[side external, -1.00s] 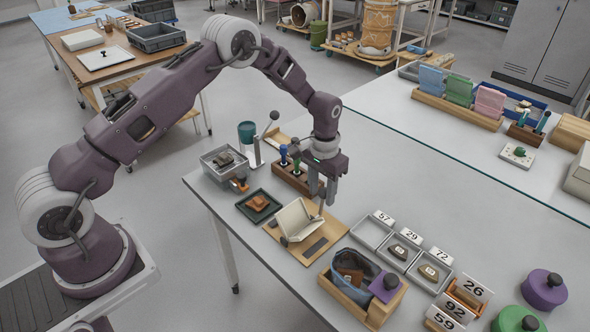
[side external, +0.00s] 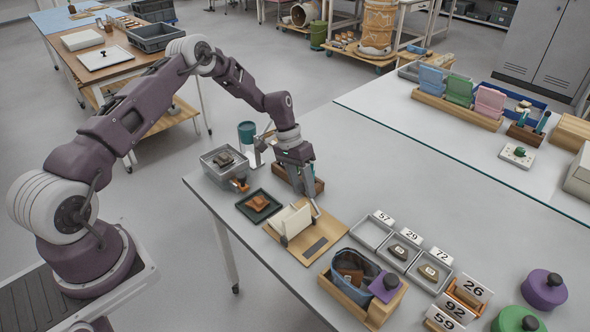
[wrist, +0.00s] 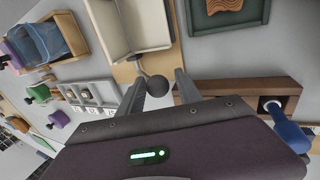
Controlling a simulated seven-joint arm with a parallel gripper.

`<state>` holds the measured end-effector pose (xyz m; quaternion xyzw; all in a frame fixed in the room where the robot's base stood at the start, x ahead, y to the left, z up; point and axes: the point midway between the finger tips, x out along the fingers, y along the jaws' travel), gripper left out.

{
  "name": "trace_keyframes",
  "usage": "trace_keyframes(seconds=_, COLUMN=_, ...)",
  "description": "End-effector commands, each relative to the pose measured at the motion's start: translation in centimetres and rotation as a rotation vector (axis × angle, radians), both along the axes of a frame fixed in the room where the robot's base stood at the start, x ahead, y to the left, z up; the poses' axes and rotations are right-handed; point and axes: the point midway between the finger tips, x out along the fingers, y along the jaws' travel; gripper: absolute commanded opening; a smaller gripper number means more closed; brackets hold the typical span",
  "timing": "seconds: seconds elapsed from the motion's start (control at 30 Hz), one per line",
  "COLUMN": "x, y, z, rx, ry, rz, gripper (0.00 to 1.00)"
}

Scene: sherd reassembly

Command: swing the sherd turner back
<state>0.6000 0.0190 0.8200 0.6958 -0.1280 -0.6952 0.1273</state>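The sherd turner has a cream folded cradle (side external: 290,222) on a wooden base (side external: 334,235) with a dark strip. In the wrist view the cradle (wrist: 112,28) lies at the top, and a dark ball knob (wrist: 153,86) sticks out from its end. My gripper (side external: 309,203) is low at the turner's far side, tilted. In the wrist view my gripper's fingers (wrist: 160,76) stand apart on either side of the knob. No sherd shows in the cradle.
A dark tray with an orange sherd (side external: 258,202) lies left of the turner. A wooden tool block (wrist: 235,92) with a blue-handled tool (wrist: 288,128) is beside my gripper. A blue-lined wooden box (side external: 346,293) stands in front; several grey trays (side external: 372,232) lie right.

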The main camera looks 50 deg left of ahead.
Motion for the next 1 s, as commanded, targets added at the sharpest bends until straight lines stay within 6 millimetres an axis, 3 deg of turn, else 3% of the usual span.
trace_keyframes(seconds=0.17, x=0.0, y=0.9, z=-1.2, rx=-0.061, ry=0.001, rz=0.004, gripper=0.41)
trace_keyframes(seconds=0.7, x=0.0, y=2.6, z=2.8, rx=-0.058, ry=0.0, rz=0.001, gripper=0.41)
trace_keyframes(seconds=1.0, x=0.0, y=3.0, z=3.9, rx=-0.058, ry=0.001, rz=0.001, gripper=0.41)
